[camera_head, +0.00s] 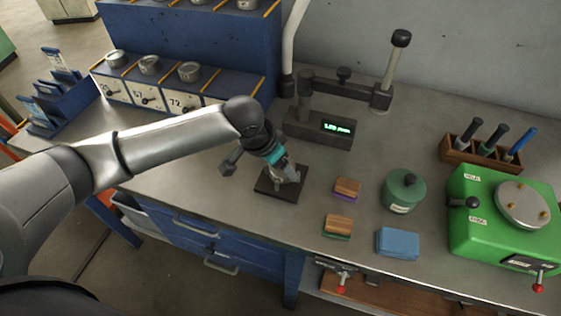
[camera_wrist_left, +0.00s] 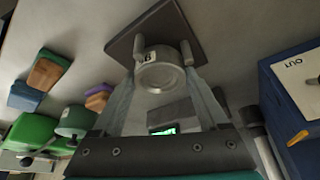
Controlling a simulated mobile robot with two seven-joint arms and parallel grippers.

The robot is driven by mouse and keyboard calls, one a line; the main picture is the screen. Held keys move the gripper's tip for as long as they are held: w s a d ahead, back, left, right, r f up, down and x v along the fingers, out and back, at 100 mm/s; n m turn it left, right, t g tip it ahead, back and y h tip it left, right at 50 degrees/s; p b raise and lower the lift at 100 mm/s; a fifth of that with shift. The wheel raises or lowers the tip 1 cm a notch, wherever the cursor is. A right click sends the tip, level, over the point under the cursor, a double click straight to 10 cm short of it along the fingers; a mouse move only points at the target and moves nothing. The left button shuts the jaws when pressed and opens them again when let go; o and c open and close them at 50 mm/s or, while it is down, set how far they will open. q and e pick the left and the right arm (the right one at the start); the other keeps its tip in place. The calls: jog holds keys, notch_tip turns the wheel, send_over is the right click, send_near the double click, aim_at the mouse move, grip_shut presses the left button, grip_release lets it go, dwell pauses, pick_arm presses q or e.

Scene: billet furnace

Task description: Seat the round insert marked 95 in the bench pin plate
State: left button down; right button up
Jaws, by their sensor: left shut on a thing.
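My left gripper (camera_head: 290,174) reaches down over the bench pin plate (camera_head: 264,187), a small dark square plate on the bench top. In the left wrist view, my left gripper (camera_wrist_left: 163,55) is shut on a round silver metal insert (camera_wrist_left: 160,76), one finger on each side. A small label shows on the insert's side; its number is too small to read for sure. The dark pin plate (camera_wrist_left: 123,46) shows just beyond the insert. I cannot tell whether the insert touches the plate, and the pins are hidden. My right gripper is in neither view.
A gauge with a green display (camera_head: 337,128) stands behind the plate. Wooden-backed blocks (camera_head: 347,187), a blue cloth stack (camera_head: 397,243), a green jar (camera_head: 404,190) and a green machine (camera_head: 490,235) are at right. A blue rack (camera_head: 190,88) with round inserts stands at left.

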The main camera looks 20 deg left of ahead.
pick_arm(q)
jog(key=shift+f, duration=0.45)
dwell(0.5)
jog(key=shift+c, duration=1)
grip_release()
jog(key=shift+f, duration=0.15)
jog(key=shift+p+v, duration=0.7)
jog(key=shift+v, duration=0.1)
jog(key=p+v, duration=0.9)
jog(key=p, duration=0.3)
jog(key=shift+s+r, duration=0.15)
jog(key=shift+r, duration=0.1)
jog(key=shift+d, duration=0.1)
